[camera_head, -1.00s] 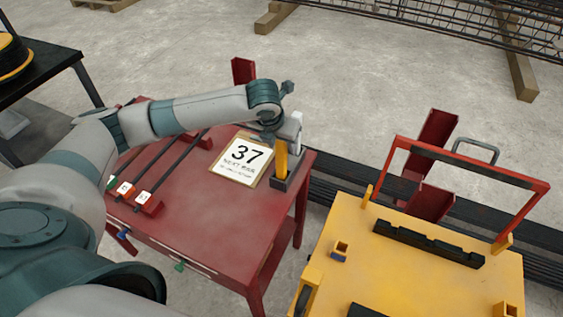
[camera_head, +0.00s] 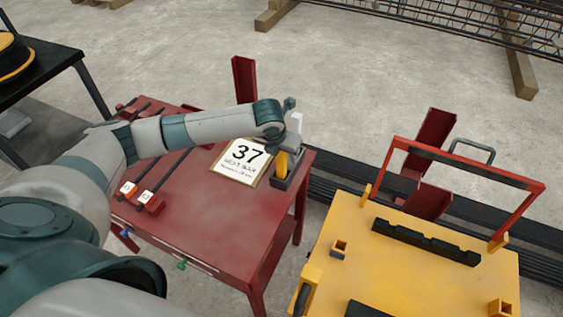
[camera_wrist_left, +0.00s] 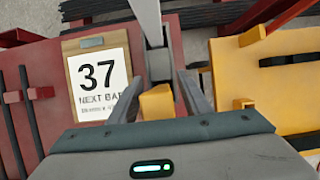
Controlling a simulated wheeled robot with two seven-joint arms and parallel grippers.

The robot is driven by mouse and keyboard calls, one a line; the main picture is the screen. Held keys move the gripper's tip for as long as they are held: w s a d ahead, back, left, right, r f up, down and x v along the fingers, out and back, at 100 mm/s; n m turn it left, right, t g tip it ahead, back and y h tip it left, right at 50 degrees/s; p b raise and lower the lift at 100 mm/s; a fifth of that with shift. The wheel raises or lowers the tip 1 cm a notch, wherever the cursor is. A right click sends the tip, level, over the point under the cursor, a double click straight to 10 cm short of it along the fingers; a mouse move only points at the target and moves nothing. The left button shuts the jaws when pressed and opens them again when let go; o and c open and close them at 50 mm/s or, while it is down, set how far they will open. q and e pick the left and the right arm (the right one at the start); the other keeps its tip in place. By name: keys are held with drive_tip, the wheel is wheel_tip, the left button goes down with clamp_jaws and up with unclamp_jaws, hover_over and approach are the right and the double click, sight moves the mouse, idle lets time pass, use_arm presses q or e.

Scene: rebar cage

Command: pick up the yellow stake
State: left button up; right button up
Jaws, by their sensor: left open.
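The yellow stake (camera_head: 281,165) stands upright in a dark holder (camera_head: 290,181) at the right edge of the red table. My left gripper (camera_head: 287,153) is over the stake, and its wrist hides the stake's upper part in the head view. In the left wrist view, the two fingers of my left gripper (camera_wrist_left: 160,98) are spread apart, with the end of the yellow stake (camera_wrist_left: 157,104) between them. I cannot tell whether either finger touches it. My right gripper is not in view.
A sign reading 37 (camera_head: 242,161) lies on the red table (camera_head: 215,220) beside the holder. Dark bars in small red blocks (camera_head: 151,203) lie to its left. A yellow cart (camera_head: 420,285) with a red frame stands at the right. A red upright (camera_head: 244,80) rises behind the table.

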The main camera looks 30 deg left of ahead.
use_arm(q)
drive_tip(key=shift+c, duration=0.4)
clamp_jaws()
drive_tip(key=shift+r, duration=0.1)
wheel_tip(320, 180, up, 10)
drive_tip(key=b, duration=0.2)
drive_tip(key=shift+w+d, duration=0.1)
drive_tip(key=shift+d, duration=0.05)
idle(0.5)
